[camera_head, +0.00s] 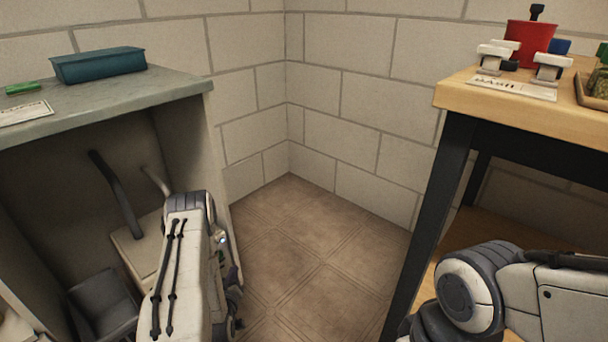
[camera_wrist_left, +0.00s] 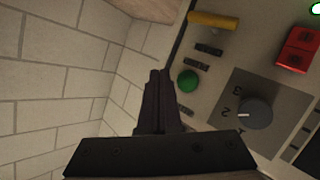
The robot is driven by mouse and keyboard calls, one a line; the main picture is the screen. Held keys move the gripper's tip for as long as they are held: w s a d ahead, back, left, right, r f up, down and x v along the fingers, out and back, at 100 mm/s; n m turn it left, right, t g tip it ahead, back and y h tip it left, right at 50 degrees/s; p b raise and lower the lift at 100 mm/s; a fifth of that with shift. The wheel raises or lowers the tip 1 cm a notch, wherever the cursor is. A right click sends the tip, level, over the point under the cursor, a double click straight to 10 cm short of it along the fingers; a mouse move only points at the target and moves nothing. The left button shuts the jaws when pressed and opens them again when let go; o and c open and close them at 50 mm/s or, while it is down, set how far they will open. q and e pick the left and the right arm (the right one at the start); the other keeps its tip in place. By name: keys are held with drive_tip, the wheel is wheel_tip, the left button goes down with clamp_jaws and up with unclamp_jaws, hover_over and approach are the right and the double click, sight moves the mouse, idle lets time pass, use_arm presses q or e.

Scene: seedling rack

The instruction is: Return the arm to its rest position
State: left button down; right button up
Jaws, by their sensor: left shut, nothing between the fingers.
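My left arm (camera_head: 182,275) reaches in from the bottom of the head view, in front of the open grey-topped cabinet. In the left wrist view my left gripper (camera_wrist_left: 157,82) has its dark fingers together, with nothing between them. Its tips show in front of the block wall and the edge of a control panel (camera_wrist_left: 215,75). How far the tips are from the panel I cannot tell. My right arm (camera_head: 480,290) shows at the bottom right, beside the wooden table; its gripper is out of view.
The panel has a green button (camera_wrist_left: 187,81), a dial (camera_wrist_left: 254,113), a red switch (camera_wrist_left: 297,50) and a yellow bar (camera_wrist_left: 213,20). A teal tray (camera_head: 100,66) sits on the cabinet top (camera_head: 170,88). A red pot (camera_head: 532,42) stands on the wooden table (camera_head: 460,97). Floor between is clear.

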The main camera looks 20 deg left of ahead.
use_arm(q)
drive_tip(key=w+d+r+m+g+h+p, duration=0.35)
drive_tip(key=w+d+r+m+h, duration=0.35)
drive_tip(key=d+r, duration=0.65)
drive_tip(key=s+d+r+m+g+p, duration=0.2)
drive_tip(key=s+d+r+p, duration=0.15)
drive_tip(key=d+r, duration=0.75)
drive_tip(key=s+d+r+m+g+p, duration=0.35)
drive_tip(key=s+d+r, duration=0.45)
drive_tip(key=s+d, duration=0.3)
drive_tip(key=s+r+m+g+p, duration=0.1)
drive_tip(key=s+r+m, duration=0.15)
drive_tip(key=s, duration=0.35)
drive_tip(key=s+d+r+m+g+p, duration=0.1)
drive_tip(key=s+r+g, duration=0.15)
drive_tip(key=s, duration=0.35)
drive_tip(key=s+r+m+g+p, duration=0.1)
drive_tip(key=s+r, duration=0.3)
drive_tip(key=s, duration=0.2)
wheel_tip(320, 180, up, 38)
drive_tip(key=p, duration=3.7)
drive_tip(key=shift+s+f+m, duration=0.15)
drive_tip(key=shift+s+m, duration=0.15)
use_arm(e)
wheel_tip(320, 180, up, 51)
drive_tip(key=shift+f, duration=0.1)
drive_tip(key=shift+c, duration=0.3)
